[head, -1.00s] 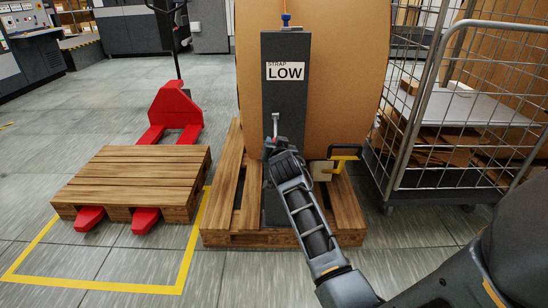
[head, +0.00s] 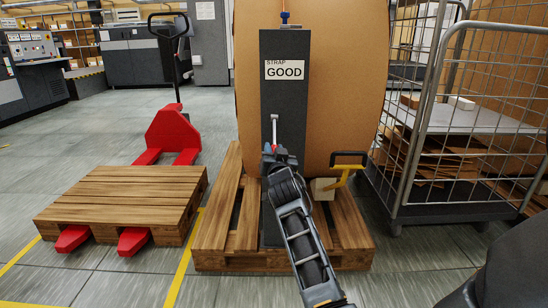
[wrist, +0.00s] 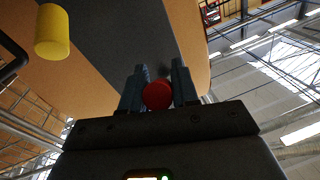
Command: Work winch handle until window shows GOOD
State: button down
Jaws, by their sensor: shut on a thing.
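The window (head: 285,71) on the dark grey post (head: 286,105) reads STRAP GOOD. Below it, the silver winch handle (head: 275,126) hangs down along the post's front. My gripper (head: 273,150) is at the handle's lower end, shut on its red grip. In the wrist view the red grip (wrist: 157,95) sits between my two fingers (wrist: 158,92), seen end-on. My fingers hide part of the grip.
A large brown roll (head: 345,80) stands behind the post on a wooden pallet (head: 208,240). A yellow and black lever (head: 342,179) is right of my gripper. A wire cage cart (head: 455,212) stands at the right. A red pallet truck (head: 174,131) with a pallet is left.

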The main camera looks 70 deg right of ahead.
dwell(0.4)
jog(key=c, duration=0.9)
grip_release()
jog(key=shift+d, duration=0.1)
jog(key=shift+c, duration=0.2)
jog(key=shift+f, duration=0.1)
jog(key=b+v, duration=0.1)
jog(key=v, duration=0.6)
jog(key=shift+s+a, duration=0.2)
jog(key=shift+a, duration=0.2)
